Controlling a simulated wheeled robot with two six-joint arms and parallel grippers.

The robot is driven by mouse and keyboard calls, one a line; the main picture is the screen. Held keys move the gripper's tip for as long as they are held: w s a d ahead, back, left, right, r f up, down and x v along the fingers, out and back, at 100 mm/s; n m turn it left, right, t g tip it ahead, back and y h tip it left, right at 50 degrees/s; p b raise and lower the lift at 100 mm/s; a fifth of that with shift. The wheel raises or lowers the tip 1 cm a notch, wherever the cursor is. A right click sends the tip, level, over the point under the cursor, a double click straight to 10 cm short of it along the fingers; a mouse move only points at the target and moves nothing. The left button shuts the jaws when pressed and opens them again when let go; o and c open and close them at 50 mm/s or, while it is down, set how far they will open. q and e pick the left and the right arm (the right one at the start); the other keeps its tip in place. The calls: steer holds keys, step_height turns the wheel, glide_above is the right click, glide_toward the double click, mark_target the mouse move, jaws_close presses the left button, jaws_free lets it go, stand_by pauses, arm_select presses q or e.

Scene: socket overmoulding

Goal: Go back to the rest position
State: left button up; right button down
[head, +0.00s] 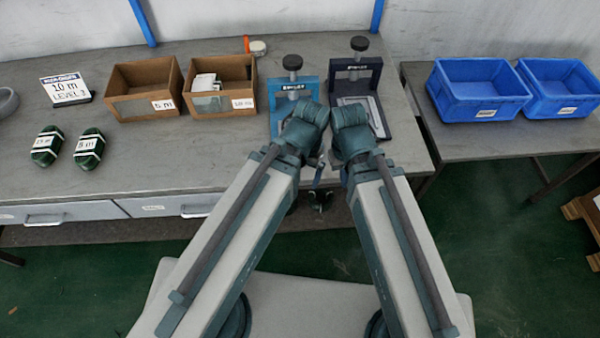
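My two arms reach up from the bottom of the head view and meet close together at the table's front edge. Their wrists sit side by side in front of the two presses. My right gripper (323,198) shows only as small dark parts low between the arms. Whether its fingers are open or shut is not clear. My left gripper is hidden behind its own arm and wrist. Nothing held can be made out in either one.
A blue press (281,121) and a dark press (386,121) stand just beyond my wrists. Blue crates (463,114) stand on the right table (455,146). The grey table's (190,145) front middle is clear.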

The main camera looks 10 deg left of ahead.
steer(key=shift+r, duration=0.1)
step_height(320, 180, up, 4)
steer(key=p, duration=0.3)
steer(key=shift+f+p, duration=0.2)
steer(key=shift+p, duration=0.2)
stand_by(0.7)
